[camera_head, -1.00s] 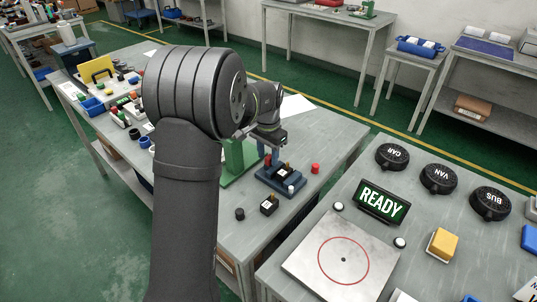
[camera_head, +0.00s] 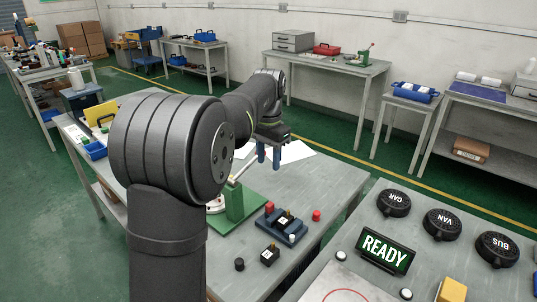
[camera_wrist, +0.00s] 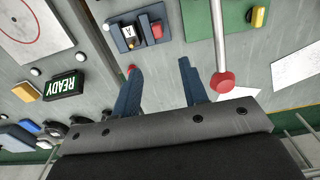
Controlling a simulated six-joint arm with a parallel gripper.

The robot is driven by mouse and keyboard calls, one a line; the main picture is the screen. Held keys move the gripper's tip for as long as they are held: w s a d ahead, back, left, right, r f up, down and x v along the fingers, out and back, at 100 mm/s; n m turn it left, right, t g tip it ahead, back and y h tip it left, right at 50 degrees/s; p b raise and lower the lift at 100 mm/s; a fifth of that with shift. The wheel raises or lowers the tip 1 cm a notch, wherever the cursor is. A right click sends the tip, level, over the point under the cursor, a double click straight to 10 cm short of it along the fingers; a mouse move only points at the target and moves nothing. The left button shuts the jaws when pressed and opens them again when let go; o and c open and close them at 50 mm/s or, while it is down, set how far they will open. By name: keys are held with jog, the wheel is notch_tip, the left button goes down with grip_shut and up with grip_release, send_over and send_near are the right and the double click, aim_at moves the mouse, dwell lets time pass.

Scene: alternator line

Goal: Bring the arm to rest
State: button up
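My gripper (camera_head: 269,160) is raised above the far part of the middle grey table (camera_head: 325,181), pointing down. In the wrist view its two blue fingers (camera_wrist: 159,70) stand apart with nothing between them, so it is open and empty. My arm fills the left middle of the head view and hides part of that table.
The right table carries a READY sign (camera_head: 385,252) and round black CAR, VAN and BUS containers (camera_head: 442,224). White paper (camera_head: 292,152) lies beyond the gripper.

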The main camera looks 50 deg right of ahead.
aim_at(271, 204)
jog(key=shift+r, duration=0.6)
jog(key=shift+f, duration=0.15)
notch_tip(271, 204, down, 17)
jog(key=shift+s+f, duration=0.1)
jog(key=shift+f, duration=0.1)
jog(key=shift+s+r, duration=0.1)
jog(key=shift+s, duration=0.3)
dwell(0.3)
